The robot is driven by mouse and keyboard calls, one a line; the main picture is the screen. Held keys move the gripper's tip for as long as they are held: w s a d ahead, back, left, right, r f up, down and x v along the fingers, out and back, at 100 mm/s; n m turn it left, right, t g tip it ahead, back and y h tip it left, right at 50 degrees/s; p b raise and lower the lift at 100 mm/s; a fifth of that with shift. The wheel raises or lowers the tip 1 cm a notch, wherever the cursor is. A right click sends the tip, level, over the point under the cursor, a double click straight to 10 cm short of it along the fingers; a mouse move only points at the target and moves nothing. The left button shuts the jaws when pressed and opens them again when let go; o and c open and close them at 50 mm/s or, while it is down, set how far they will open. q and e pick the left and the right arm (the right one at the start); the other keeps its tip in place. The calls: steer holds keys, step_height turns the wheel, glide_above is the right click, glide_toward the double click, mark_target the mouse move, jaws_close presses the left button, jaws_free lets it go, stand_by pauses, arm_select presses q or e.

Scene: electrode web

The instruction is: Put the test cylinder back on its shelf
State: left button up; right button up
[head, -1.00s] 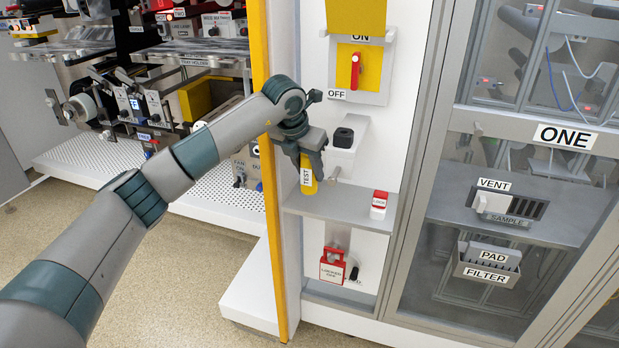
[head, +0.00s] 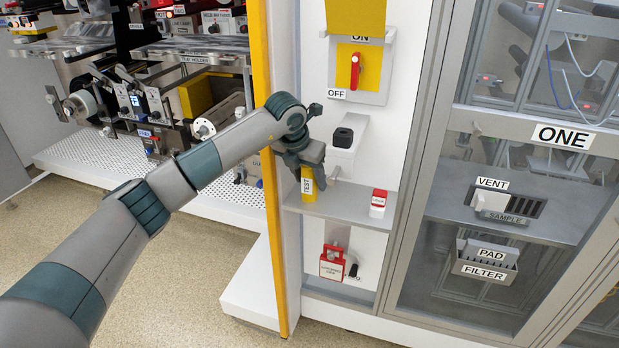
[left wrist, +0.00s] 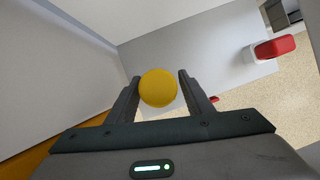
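The test cylinder (head: 309,196) is yellow with a white TEST label. It stands upright at the left end of the grey shelf (head: 345,207). My left gripper (head: 313,178) is above and around its upper part, with a finger on each side. The right finger stands apart from the cylinder in the head view. In the left wrist view, the round yellow top of the cylinder (left wrist: 158,88) sits between the spread fingers, with a narrow gap at the right one. The left finger is partly hidden in the head view. My right gripper is not in view.
A red and white lock block (head: 378,204) stands on the shelf to the right. A yellow post (head: 271,200) and a white side wall are close on the left. A black-topped holder (head: 343,138) juts out above the shelf. A red lockout tag (head: 331,265) hangs below.

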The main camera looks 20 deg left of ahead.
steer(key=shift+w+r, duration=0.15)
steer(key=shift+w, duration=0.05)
arm_select(q)
steer(key=shift+r, duration=0.15)
steer(key=shift+r, duration=0.15)
steer(key=shift+s+r, duration=0.15)
steer(key=shift+r, duration=0.2)
steer(key=b+v, duration=0.2)
steer(key=v, duration=0.9)
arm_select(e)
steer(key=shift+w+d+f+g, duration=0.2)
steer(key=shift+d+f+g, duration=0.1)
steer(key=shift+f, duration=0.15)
arm_select(q)
steer(key=shift+s+f, duration=0.15)
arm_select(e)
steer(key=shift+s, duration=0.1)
